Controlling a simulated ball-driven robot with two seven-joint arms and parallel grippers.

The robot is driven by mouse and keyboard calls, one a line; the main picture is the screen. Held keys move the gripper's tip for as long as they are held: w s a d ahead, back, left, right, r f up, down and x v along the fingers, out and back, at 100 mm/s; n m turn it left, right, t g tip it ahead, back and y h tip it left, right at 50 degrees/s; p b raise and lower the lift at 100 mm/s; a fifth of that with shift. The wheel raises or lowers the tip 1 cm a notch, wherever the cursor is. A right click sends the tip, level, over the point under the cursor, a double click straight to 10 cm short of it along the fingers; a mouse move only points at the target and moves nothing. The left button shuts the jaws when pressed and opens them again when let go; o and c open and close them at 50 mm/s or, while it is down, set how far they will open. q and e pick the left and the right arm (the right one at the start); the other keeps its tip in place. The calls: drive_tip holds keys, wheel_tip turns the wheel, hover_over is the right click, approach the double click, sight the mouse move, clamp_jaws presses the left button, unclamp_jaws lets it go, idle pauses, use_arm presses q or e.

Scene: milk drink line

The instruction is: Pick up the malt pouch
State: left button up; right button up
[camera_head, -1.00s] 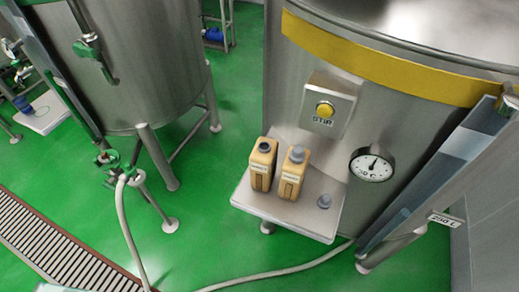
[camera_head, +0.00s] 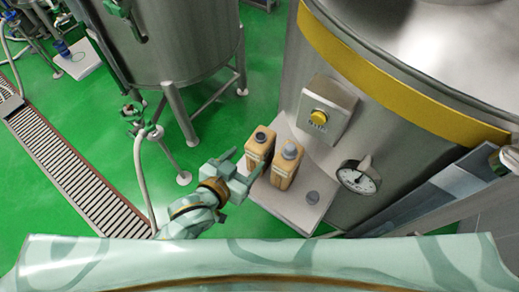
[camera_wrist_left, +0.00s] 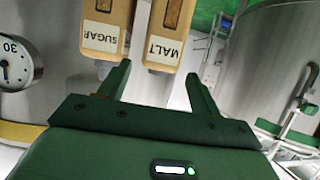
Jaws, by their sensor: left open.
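The malt pouch (camera_head: 257,150), a tan container with a dark spout, stands upright on a metal shelf (camera_head: 276,207). In the left wrist view the malt pouch (camera_wrist_left: 172,22) hangs upside down in the picture, with its MALT label showing. The capped sugar pouch (camera_head: 285,170) stands close beside it on the right; its SUGAR label also shows in the left wrist view (camera_wrist_left: 101,36). My left gripper (camera_head: 242,165) is open, its fingers pointing toward the malt pouch. In the left wrist view the malt pouch lies beyond the gap between the fingertips (camera_wrist_left: 158,72). My right gripper is not in view.
A grey cap-like piece (camera_head: 312,198) sits on the shelf at the right. The steel tank behind carries a stir button box (camera_head: 325,108) and a dial gauge (camera_head: 357,178). A hose (camera_head: 141,185) and floor drain (camera_head: 75,170) are at the left.

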sight(253, 152)
use_arm(q)
drive_tip(key=x, duration=0.3)
drive_tip(key=shift+w+d, duration=0.1)
drive_tip(key=shift+d, duration=0.15)
drive_tip(key=shift+w+d+f, duration=0.1)
drive_tip(key=shift+w+f, duration=0.05)
drive_tip(key=shift+w, duration=0.05)
drive_tip(key=shift+w+d, duration=0.1)
drive_tip(key=shift+w, duration=0.15)
drive_tip(key=x, duration=0.3)
drive_tip(key=shift+w, duration=0.5)
drive_tip(key=shift+w+d, duration=0.3)
drive_tip(key=shift+w, duration=0.05)
drive_tip(key=shift+s+a, duration=0.1)
drive_tip(key=shift+s, duration=0.05)
drive_tip(key=shift+c, duration=1)
drive_tip(key=c, duration=1)
clamp_jaws()
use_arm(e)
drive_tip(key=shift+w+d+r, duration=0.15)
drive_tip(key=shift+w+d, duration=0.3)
